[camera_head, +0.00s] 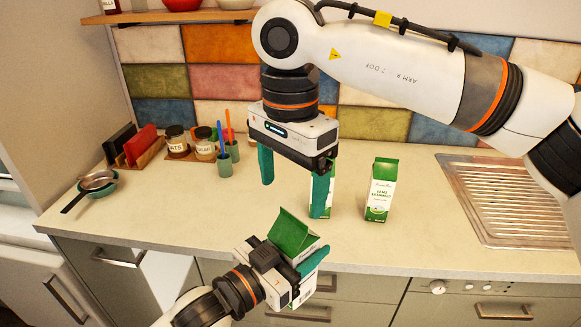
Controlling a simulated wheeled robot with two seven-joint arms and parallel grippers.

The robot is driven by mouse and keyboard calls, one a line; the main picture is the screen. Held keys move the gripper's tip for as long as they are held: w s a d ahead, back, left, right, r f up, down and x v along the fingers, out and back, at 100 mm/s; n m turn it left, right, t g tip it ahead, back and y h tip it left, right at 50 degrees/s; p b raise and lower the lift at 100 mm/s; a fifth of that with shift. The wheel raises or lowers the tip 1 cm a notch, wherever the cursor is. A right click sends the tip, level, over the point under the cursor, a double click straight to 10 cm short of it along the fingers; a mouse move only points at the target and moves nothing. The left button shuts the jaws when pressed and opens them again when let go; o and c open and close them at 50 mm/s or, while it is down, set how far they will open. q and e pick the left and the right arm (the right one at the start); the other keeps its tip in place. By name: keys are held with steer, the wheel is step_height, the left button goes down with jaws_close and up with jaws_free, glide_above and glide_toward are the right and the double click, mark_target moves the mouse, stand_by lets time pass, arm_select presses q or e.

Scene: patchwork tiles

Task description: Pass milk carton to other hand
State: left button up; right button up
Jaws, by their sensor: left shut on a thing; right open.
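A green and white milk carton (290,232) is in my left gripper (287,260), low in front of the counter's front edge. The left gripper is shut on it. One teal finger shows on the carton's right side; the other is mostly hidden. The carton's green gabled top faces up and is tilted. My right gripper (293,195) is open and empty, pointing down above the held carton, with its two teal fingers apart. I cannot tell the exact gap between its fingertips and the carton.
A similar carton (380,192) stands upright on the counter (420,235). Another (331,190) is partly hidden behind my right gripper's finger. A sink drainer (510,205) is at right. Jars (177,141), cups with utensils (224,160) and a pan (97,181) are at left.

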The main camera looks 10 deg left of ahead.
mark_target(291, 223)
step_height(291, 223, down, 10)
steer(key=shift+r, duration=0.15)
arm_select(q)
steer(key=shift+r, duration=0.1)
arm_select(e)
steer(key=c, duration=1.4)
arm_select(q)
steer(key=o, duration=1.5)
steer(key=shift+c, duration=0.2)
arm_select(e)
steer(key=shift+c, duration=0.3)
arm_select(q)
steer(key=shift+s+a, duration=0.1)
